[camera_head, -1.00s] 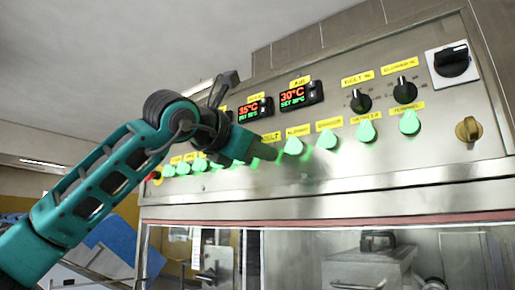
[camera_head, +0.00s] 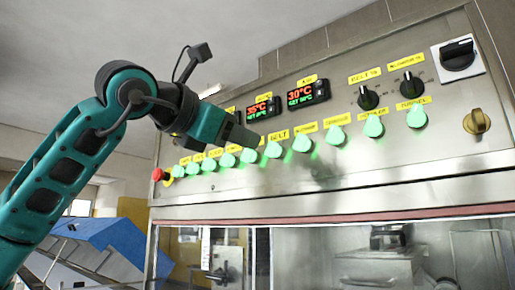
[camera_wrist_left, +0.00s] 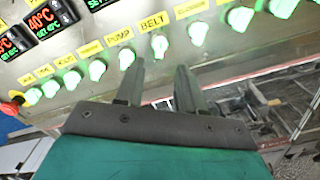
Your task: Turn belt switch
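The belt switch (camera_head: 273,150) is a glowing green knob under a yellow BELT label (camera_head: 278,136) on the steel control panel (camera_head: 300,185). It also shows in the left wrist view (camera_wrist_left: 159,44), below its label. My left gripper (camera_head: 252,139) is just up and left of this knob in the head view. In the left wrist view the two fingers (camera_wrist_left: 161,66) stand apart with nothing between them, and the knob appears just beyond the gap. I see no contact. The knob's turn angle is hard to read. My right gripper is not in view.
Similar green knobs sit closely on both sides, including the pump knob (camera_wrist_left: 126,58). A red button (camera_head: 157,174) is at the row's left end. Temperature displays (camera_head: 307,93) and black dials (camera_head: 368,97) are above. Glass windows (camera_head: 310,250) lie below the panel.

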